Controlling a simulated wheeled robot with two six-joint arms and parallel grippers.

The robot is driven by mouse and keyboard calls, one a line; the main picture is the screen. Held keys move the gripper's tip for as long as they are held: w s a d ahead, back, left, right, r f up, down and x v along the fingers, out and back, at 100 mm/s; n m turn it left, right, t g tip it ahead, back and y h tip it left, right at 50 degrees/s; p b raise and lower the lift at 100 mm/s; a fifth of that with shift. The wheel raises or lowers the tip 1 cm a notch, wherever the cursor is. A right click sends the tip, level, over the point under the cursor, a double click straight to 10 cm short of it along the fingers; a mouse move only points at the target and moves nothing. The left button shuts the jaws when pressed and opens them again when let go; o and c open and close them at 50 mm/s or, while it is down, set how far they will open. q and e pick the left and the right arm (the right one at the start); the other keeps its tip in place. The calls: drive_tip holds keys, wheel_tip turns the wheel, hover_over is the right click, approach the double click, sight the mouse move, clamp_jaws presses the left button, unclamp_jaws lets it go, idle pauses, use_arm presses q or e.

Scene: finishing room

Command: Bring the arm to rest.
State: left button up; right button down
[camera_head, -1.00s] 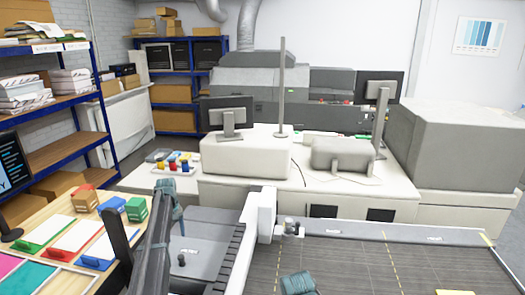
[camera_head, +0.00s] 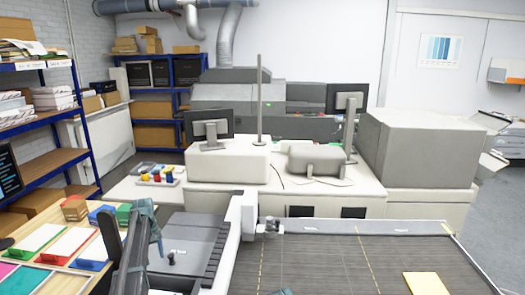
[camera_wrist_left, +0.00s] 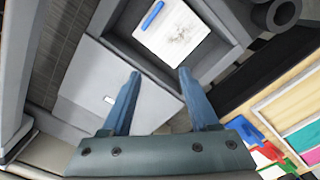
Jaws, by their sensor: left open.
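My left gripper (camera_head: 150,217) is in the lower left of the head view, above the grey machine surface and to the right of the sample table. In the left wrist view its two blue fingers (camera_wrist_left: 159,75) stand wide apart with nothing held between them. Below them show a grey panel (camera_wrist_left: 85,75) and a dark-walled tray (camera_wrist_left: 228,55) holding a white sheet with a blue clip (camera_wrist_left: 172,35). A small teal piece, seemingly my right gripper (camera_head: 281,291), just shows at the bottom edge of the head view; its jaws are hidden.
A dark flat bed (camera_head: 330,255) with a yellow sheet (camera_head: 428,286) fills the lower right. A white counter (camera_head: 235,190) with monitors lies beyond.

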use_arm(q)
drive_tip(key=s+d+m, duration=0.2)
drive_tip(key=s+d, duration=0.3)
drive_tip(key=d, duration=0.3)
drive_tip(key=s+d+m, duration=0.1)
drive_tip(key=s+d, duration=0.5)
drive_tip(key=d, duration=0.1)
drive_tip(key=s+d+m, duration=0.2)
drive_tip(key=s+d, duration=0.3)
drive_tip(key=d, duration=0.3)
drive_tip(key=shift+s+d+m, duration=0.3)
drive_tip(key=s+d+m, duration=0.2)
drive_tip(key=s+d, duration=0.2)
drive_tip(key=s, duration=0.3)
drive_tip(key=s+d+m+y, duration=0.15)
drive_tip(key=s+d, duration=0.25)
drive_tip(key=s, duration=0.4)
drive_tip(key=s+d+m, duration=0.3)
drive_tip(key=s+d, duration=0.1)
drive_tip(key=s, duration=0.3)
wheel_tip(320, 180, down, 14)
drive_tip(key=b, duration=1.3)
drive_tip(key=shift+d+r+b, duration=0.15)
drive_tip(key=shift+d+b, duration=0.15)
drive_tip(key=shift+b, duration=0.1)
